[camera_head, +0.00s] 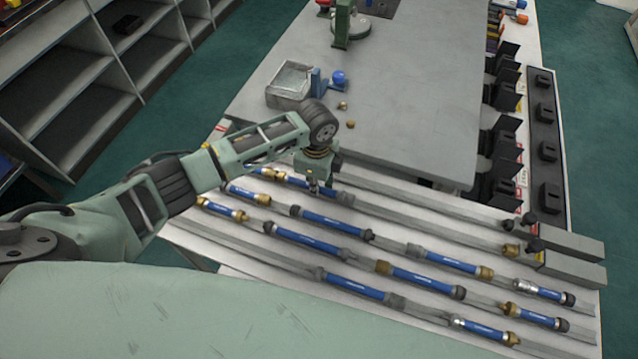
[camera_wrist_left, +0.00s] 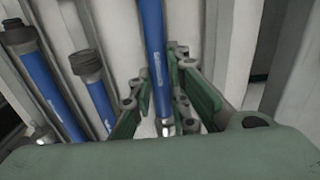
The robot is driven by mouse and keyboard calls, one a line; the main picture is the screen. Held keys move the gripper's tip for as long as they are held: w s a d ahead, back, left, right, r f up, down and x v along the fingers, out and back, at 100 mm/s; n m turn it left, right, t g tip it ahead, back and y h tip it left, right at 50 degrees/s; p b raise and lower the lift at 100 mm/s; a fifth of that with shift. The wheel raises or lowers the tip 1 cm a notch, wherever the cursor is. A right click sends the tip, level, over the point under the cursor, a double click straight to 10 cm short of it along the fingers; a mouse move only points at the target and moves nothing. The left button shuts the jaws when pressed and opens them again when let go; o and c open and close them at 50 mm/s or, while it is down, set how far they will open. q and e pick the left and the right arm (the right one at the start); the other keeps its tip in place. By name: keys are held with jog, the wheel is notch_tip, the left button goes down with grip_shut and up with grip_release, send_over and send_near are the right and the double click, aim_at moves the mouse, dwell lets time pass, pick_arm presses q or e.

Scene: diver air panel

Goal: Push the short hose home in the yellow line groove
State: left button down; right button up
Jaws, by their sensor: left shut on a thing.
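My left gripper (camera_head: 316,188) points down over the upper grooves of the pale panel (camera_head: 440,215). Its jaws are around a blue hose (camera_head: 338,196), at or just above the panel; I cannot tell whether it is seated. In the left wrist view the blue hose (camera_wrist_left: 154,50) runs between the fingers (camera_wrist_left: 163,118), with a shiny metal end fitting close to the palm. The gripper hides part of the hose in the head view. I cannot tell from colour which groove is the yellow line. My right gripper is not in view.
Several other blue hoses, including one in the middle (camera_head: 305,240), lie along the slanting grooves. Grey blocks (camera_head: 570,244) stand at the right end.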

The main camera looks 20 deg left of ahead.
pick_arm(q)
jog(key=shift+a, duration=0.55)
jog(key=c, duration=1.6)
grip_release()
notch_tip(320, 180, up, 12)
